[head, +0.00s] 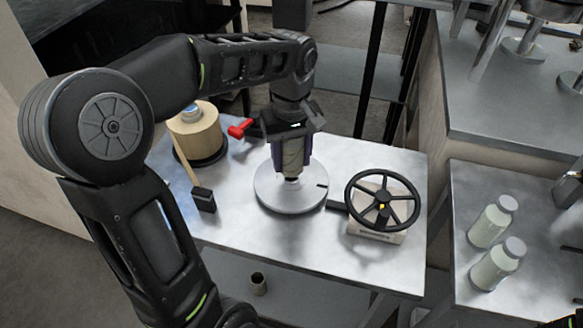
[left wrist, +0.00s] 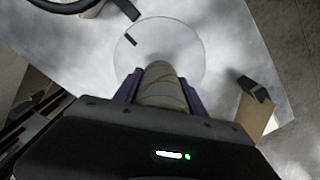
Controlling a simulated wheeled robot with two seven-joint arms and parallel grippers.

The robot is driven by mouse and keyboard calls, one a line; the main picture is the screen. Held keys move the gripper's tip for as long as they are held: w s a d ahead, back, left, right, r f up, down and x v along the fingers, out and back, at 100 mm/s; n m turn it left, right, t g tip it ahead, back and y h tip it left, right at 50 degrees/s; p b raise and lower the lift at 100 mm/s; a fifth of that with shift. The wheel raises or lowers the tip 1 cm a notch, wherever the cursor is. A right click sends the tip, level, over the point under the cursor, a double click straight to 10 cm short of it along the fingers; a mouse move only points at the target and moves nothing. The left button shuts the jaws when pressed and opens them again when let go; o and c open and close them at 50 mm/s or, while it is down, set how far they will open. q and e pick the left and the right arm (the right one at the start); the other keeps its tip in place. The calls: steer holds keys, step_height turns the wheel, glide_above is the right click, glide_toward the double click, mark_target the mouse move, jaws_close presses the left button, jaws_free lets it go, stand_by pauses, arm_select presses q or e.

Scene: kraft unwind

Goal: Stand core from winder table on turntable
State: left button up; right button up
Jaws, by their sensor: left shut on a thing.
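My left gripper (head: 291,160) points down, shut on a tan cardboard core (head: 292,154). The core is about upright between the dark purple fingers and also shows in the left wrist view (left wrist: 161,86). Below it is the round pale grey turntable (head: 270,193), which also shows in the left wrist view (left wrist: 185,45). A small centre post shows just under the core's lower end. I cannot tell whether the core touches or surrounds the post. The metal winder table (head: 260,238) carries the turntable.
A kraft roll (head: 196,134) stands on a dark base at the left, with a paper strip leading to a black block (head: 203,200). A red handle (head: 240,129) is close to my gripper. A black handwheel (head: 383,201) stands right. Another tube (head: 258,284) is on the lower shelf.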

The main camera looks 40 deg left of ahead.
mark_target(291, 169)
arm_select(q)
steer(key=shift+f, duration=1.9)
steer(key=shift+f, duration=0.2)
steer(key=o, duration=1.4)
steer(key=shift+r, duration=0.1)
steer(key=shift+c, duration=0.2)
steer(key=shift+r, duration=0.1)
step_height(291, 169, up, 12)
steer(key=shift+r+p, duration=0.1)
steer(key=shift+p, duration=0.65)
